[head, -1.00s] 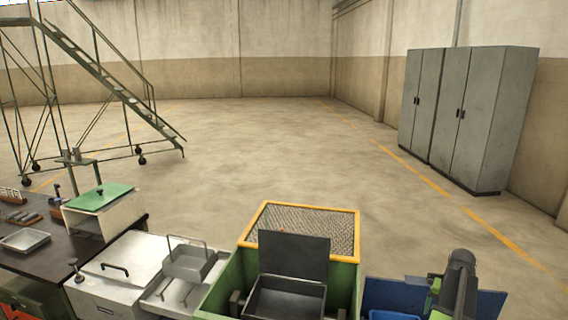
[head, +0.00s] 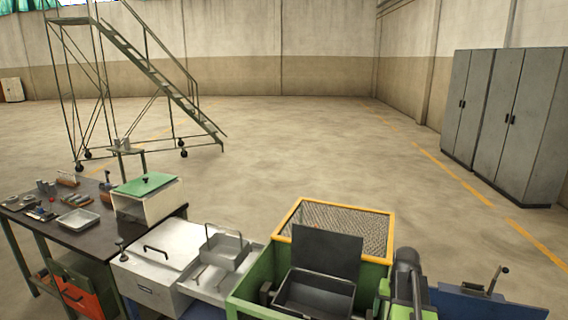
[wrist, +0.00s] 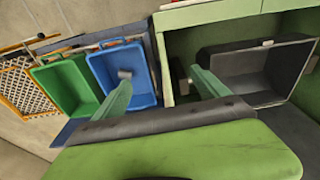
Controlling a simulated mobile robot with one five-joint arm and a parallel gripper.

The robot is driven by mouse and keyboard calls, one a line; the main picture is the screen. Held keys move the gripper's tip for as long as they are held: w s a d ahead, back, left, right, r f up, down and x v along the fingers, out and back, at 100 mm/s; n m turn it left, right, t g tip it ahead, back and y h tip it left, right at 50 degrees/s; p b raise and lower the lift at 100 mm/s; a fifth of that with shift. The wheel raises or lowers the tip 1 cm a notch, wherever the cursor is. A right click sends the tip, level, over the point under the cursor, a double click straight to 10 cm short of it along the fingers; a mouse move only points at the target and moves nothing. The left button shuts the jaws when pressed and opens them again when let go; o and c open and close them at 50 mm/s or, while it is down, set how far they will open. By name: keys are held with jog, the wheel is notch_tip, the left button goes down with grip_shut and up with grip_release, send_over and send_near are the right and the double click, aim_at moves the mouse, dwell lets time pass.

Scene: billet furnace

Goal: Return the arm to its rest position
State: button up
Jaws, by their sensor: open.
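My gripper (wrist: 157,73) shows in the wrist view with its two green fingers spread wide apart and nothing between them. Its fingers stand in front of a blue bin (wrist: 138,58) on the left and a green machine with a dark open tray (wrist: 250,75) on the right; I cannot tell if they touch anything. In the head view my arm, dark and green, is at the lower right, just right of the dark tray (head: 312,292) and the green machine (head: 243,293). The gripper's fingers cannot be made out there.
A green bin (wrist: 62,85) and an orange-framed mesh (wrist: 18,85) are left in the wrist view. The head view shows a yellow-framed mesh (head: 340,228), a steel unit (head: 160,255), a dark workbench (head: 55,228), grey cabinets (head: 510,120) and rolling stairs (head: 160,70). The floor behind is open.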

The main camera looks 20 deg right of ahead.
jog(key=w+a+n, duration=0.3)
jog(key=a+n, duration=0.3)
jog(key=a, duration=2.8)
notch_tip(320, 180, down, 10)
jog(key=s+a+g+b, duration=0.1)
jog(key=s+b, duration=0.1)
jog(key=b, duration=0.8)
jog(key=shift+s+a+n+y, duration=0.2)
jog(key=shift+s+n+y, duration=0.1)
jog(key=shift+n, duration=0.1)
jog(key=shift+f, duration=0.1)
